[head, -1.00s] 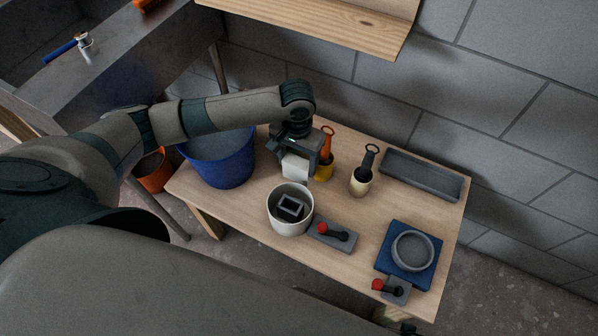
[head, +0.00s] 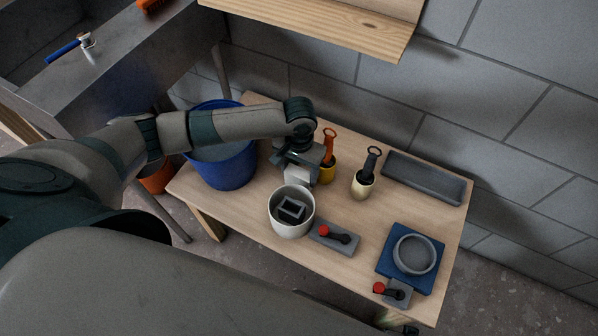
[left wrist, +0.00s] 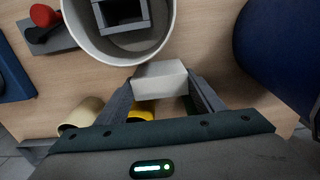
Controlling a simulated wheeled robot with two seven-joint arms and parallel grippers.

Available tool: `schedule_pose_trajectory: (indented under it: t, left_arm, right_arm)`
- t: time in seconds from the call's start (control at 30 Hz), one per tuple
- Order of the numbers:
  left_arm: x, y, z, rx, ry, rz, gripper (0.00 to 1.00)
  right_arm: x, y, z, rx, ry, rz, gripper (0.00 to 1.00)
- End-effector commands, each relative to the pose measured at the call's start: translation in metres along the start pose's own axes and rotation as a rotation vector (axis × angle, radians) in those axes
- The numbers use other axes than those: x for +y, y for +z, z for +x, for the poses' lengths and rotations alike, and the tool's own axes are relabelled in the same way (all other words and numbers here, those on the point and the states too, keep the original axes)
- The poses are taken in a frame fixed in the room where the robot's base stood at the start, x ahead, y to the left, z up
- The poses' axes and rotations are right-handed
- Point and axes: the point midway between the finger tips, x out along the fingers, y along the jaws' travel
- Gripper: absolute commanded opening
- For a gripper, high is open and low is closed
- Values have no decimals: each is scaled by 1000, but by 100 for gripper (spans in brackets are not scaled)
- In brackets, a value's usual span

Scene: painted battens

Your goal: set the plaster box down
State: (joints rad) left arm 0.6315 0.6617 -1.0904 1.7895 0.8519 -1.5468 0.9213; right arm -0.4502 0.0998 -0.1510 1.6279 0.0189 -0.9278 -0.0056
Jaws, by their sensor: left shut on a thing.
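The plaster box is a small white block held between the fingers of my left gripper (head: 299,170). In the head view the plaster box (head: 297,176) shows just behind the white pot (head: 292,222), which hides its lower part. In the left wrist view the plaster box (left wrist: 160,80) sits between the two grey fingertips of my left gripper (left wrist: 162,84), close to the pot's rim. I cannot tell whether its underside touches the wooden table (head: 240,205). My right gripper is not in view.
A blue bucket (head: 222,165) stands left of the gripper. Two handled tools in a yellow cup (head: 327,174) and a cream cup (head: 362,187) stand to its right. A red-knobbed grey block (head: 335,238) adjoins the pot. A grey tray (head: 424,178) and a blue pad (head: 392,262) lie farther right.

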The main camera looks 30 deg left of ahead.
Motion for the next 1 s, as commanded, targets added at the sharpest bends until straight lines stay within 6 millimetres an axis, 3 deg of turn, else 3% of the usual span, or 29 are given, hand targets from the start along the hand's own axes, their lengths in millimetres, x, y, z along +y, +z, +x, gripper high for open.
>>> schedule_pose_trajectory:
  t: [0.27, 0.3, 0.37, 0.83, 1.0]
  left_arm:
    - [0, 0, 2, -1, 1, 0, 37]
    - [0, 0, 2, -1, 1, 0, 69]
    - [0, 0, 2, -1, 1, 0, 80]
    - [0, 0, 0, 1, 0, 0, 80]
    - [0, -1, -20, 2, 2, 1, 80]
  right_arm:
    - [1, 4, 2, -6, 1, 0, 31]
    - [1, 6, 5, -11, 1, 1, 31]
    - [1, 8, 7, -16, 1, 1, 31]
    - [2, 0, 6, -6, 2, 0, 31]
    - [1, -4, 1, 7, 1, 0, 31]
